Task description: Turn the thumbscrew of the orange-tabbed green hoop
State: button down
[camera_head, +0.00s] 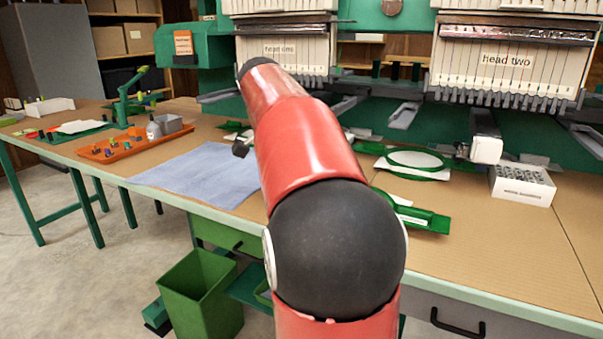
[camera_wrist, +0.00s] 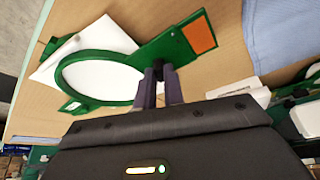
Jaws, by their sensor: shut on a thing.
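The green hoop (camera_wrist: 66,78) lies over white cloth in the wrist view, left of my gripper. Its flat green bracket (camera_wrist: 165,48) runs up and right and carries an orange tab (camera_wrist: 200,35). The dark thumbscrew (camera_wrist: 157,68) is small and sits where the ring meets the bracket. My gripper (camera_wrist: 161,76) has its fingertips at that thumbscrew and is shut on it; the fingers partly hide it. In the head view my red arm covers my gripper and much of the table behind it, and I cannot make out the orange tab there.
A blue-grey cloth (camera_head: 205,175) lies left of my arm. An orange tray (camera_head: 135,146) is farther left. Another green hoop (camera_head: 418,159) and a white box (camera_head: 522,186) lie to the right, below the machine heads. A green bin (camera_head: 200,295) stands below the table's front edge.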

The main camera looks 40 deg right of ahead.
jog(key=m+g, duration=0.1)
jog(key=m, duration=0.1)
jog(key=m+g, duration=0.1)
jog(key=m, duration=0.2)
jog(key=m+y, duration=0.1)
jog(key=m, duration=0.1)
jog(key=shift+w+d+g, duration=0.1)
jog(key=shift+w+g, duration=0.25)
jog(key=shift+g, duration=0.05)
jog(key=m+y, duration=0.1)
jog(key=m, duration=0.2)
jog(key=m+g, duration=0.1)
jog(key=m, duration=0.2)
jog(key=shift+w+d+y, duration=0.1)
jog(key=shift+d+y, duration=0.1)
jog(key=shift+y, duration=0.2)
jog(key=c, duration=1.5)
grip_release()
